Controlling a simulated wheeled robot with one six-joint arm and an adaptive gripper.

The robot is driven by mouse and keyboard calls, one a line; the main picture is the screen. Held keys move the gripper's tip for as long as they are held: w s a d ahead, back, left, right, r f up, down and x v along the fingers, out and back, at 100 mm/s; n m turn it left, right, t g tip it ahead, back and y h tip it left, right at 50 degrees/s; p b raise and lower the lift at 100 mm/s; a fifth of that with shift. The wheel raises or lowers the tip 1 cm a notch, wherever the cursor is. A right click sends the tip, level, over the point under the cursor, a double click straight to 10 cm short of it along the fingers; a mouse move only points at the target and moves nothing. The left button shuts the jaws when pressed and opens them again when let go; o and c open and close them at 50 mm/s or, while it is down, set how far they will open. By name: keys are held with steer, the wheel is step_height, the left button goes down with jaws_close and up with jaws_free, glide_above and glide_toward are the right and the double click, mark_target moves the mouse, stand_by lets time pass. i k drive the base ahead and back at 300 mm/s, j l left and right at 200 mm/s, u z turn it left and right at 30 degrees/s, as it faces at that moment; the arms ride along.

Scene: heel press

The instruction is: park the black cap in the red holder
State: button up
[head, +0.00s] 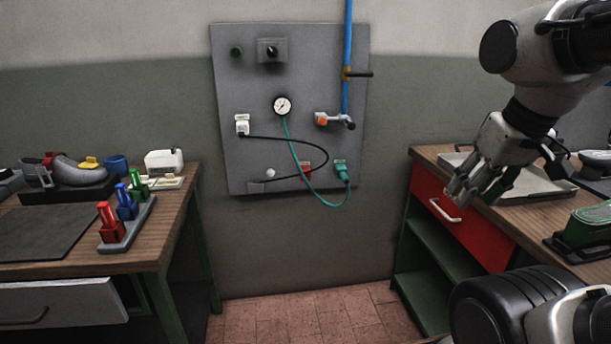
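My gripper (473,187) is at the right, in front of the right bench and near its red drawer. Its fingers look apart, with nothing seen between them. I cannot make out a black cap for certain. A small red fitting (305,169) sits low on the panel, partly behind the cable and hose. A red holder (112,231) with a red-orange handle in it stands on the left bench. I cannot tell which red part the task names.
The wall panel (225,85) also carries a gauge (282,106), a green hose and a blue pipe (347,55). The left bench (155,240) holds blue and green handles and a white box. The right bench holds a metal tray (540,186). The floor between is clear.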

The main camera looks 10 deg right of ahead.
mark_target(350, 125)
steer(key=i+j+z, duration=0.6)
steer(key=j, duration=0.4)
steer(key=i+l, duration=0.05)
steer(key=i, duration=0.05)
